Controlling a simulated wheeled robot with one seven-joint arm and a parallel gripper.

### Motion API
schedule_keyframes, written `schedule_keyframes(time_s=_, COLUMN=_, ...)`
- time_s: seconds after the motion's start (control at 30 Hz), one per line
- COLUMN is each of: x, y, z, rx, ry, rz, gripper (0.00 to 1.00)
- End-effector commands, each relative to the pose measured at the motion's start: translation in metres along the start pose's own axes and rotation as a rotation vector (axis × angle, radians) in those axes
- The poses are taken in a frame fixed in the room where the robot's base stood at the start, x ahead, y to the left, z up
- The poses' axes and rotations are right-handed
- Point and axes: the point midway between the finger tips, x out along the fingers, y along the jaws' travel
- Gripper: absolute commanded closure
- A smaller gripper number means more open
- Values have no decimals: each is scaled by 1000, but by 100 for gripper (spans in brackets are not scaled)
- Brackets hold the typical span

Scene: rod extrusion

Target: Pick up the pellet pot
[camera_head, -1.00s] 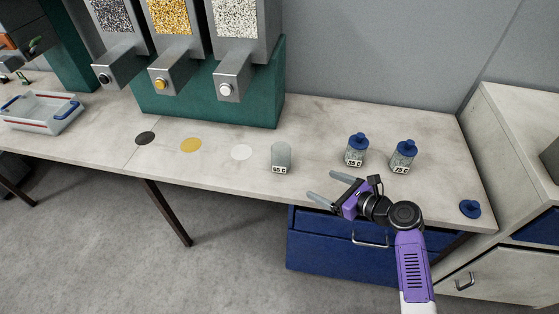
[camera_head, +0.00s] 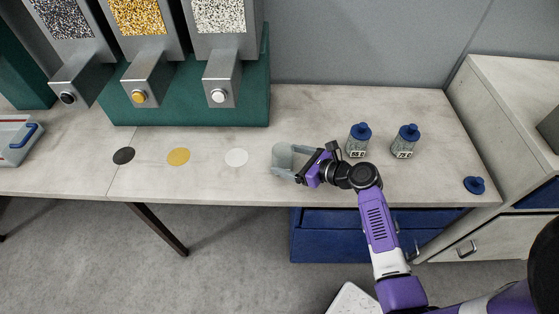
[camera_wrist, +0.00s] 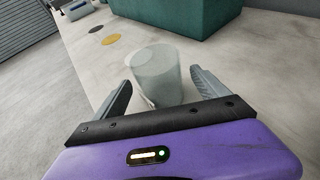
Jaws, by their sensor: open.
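The pellet pot (camera_head: 281,156) is a small pale grey, lidless cup standing upright on the table, to the right of the white disc. It also shows in the wrist view (camera_wrist: 155,72), between and slightly beyond the two grey fingers. My gripper (camera_head: 290,162) is open at the pot, with a finger on each side of it. In the wrist view my gripper (camera_wrist: 160,90) shows gaps beside the pot, more clearly on the right. The pot's lower part is partly hidden by my gripper.
A loose blue lid (camera_head: 474,185) lies at the table's right end. Dispensers with spouts (camera_head: 220,78) stand behind. Black, yellow and white discs (camera_head: 236,157) lie left of the pot.

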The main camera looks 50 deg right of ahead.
Motion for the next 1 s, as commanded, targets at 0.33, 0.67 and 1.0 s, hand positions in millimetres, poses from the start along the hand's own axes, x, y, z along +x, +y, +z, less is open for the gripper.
schedule_keyframes(time_s=0.33, x=45, y=0, z=3, rx=0, ry=0, rz=1, gripper=16)
schedule_keyframes(time_s=0.67, x=55, y=0, z=2, rx=-1, ry=0, rz=-1, gripper=16)
schedule_keyframes(time_s=1.0, x=55, y=0, z=2, rx=-1, ry=0, rz=0, gripper=75)
